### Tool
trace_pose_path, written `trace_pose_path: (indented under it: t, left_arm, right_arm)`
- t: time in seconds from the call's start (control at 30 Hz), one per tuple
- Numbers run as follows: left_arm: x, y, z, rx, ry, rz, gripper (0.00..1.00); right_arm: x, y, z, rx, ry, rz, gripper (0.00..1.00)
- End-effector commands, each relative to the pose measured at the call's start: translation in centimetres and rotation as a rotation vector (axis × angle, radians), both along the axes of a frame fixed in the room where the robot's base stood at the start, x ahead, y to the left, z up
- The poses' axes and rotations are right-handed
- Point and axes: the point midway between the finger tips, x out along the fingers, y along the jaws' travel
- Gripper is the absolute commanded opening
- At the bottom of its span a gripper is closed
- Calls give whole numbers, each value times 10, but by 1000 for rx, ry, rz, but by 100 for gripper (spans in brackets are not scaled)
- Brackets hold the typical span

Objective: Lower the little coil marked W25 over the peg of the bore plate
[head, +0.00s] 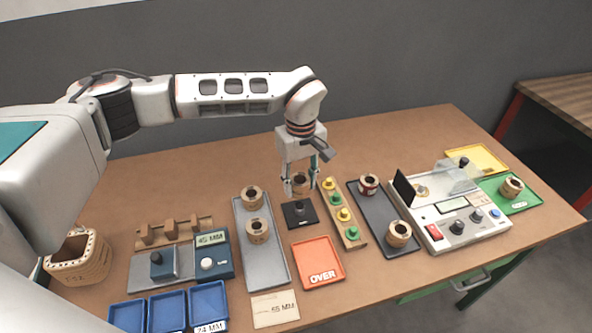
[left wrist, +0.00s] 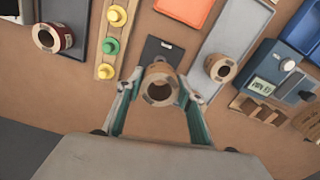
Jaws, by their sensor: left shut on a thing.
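My left gripper (head: 301,181) is shut on a small tan coil (head: 302,187), which hangs upright between the two fingers. In the left wrist view the coil (left wrist: 158,86) shows its open bore between the fingertips (left wrist: 158,92). Its marking is not legible. The black bore plate (head: 300,220) lies on the table, with its short dark peg (head: 298,208) standing up. In the head view the coil is just above and behind the peg, apart from it. In the left wrist view the plate (left wrist: 162,50) is partly hidden by the coil. My right gripper is not in view.
A grey tray (head: 270,272) with two coils (head: 257,231) is left of the plate. A wooden strip with yellow and green knobs (head: 344,214) is close on its right. A red OVER tray (head: 318,262) is in front. A dark tray (head: 378,212) and tester (head: 460,216) stand further right.

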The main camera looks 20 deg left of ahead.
Motion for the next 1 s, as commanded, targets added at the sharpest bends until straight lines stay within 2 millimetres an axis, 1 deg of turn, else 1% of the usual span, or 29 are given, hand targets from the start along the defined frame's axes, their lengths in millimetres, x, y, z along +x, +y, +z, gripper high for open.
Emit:
trace_pose_path:
  t: [0.17, 0.27, 0.4, 0.53, 0.7, 1.0]
  left_arm:
    - [0, 0, -10, -1, -1, 1, 13]
    - [0, 0, -18, -1, 0, 0, 13]
    - [0, 0, -31, 0, 0, -1, 13]
    - [0, -1, -40, -1, 0, -2, 13]
    - [0, -1, -43, -1, -1, -2, 13]
    - [0, 0, -42, -1, -1, -2, 13]
  right_arm:
    - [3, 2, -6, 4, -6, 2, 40]
    - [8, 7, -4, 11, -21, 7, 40]
    - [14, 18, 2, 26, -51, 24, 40]
    - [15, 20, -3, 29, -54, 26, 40]
    - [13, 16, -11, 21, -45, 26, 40]
    - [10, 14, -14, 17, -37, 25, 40]
